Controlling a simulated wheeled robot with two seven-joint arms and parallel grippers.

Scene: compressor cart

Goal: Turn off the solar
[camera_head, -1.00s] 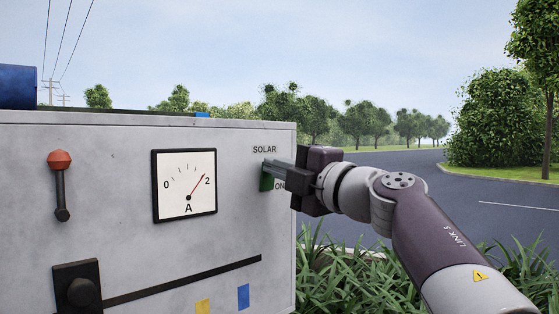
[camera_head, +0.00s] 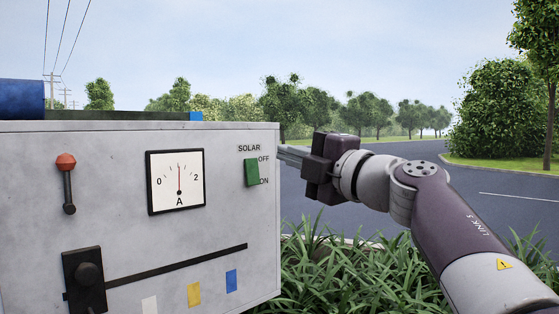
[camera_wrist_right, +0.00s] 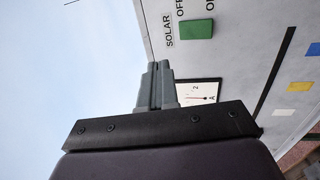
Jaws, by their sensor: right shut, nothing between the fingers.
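The solar switch (camera_head: 251,173) is a green rocker on the grey panel, under the SOLAR label, with OFF marked at its upper right and ON at its lower right. I cannot tell which side is pressed in. It also shows in the right wrist view (camera_wrist_right: 196,29). My right gripper (camera_head: 284,153) is shut and empty, just right of the panel edge in the head view and apart from the switch. Its closed fingers also show in the right wrist view (camera_wrist_right: 158,80). The meter (camera_head: 176,181) reads about mid-scale. My left gripper is not in view.
The panel (camera_head: 110,225) also carries a red-topped lever (camera_head: 67,184) and a black slider knob (camera_head: 88,274) on a slanted track. A blue cylinder (camera_head: 22,98) lies on top at left. Grass (camera_head: 340,275) and open road are on the right.

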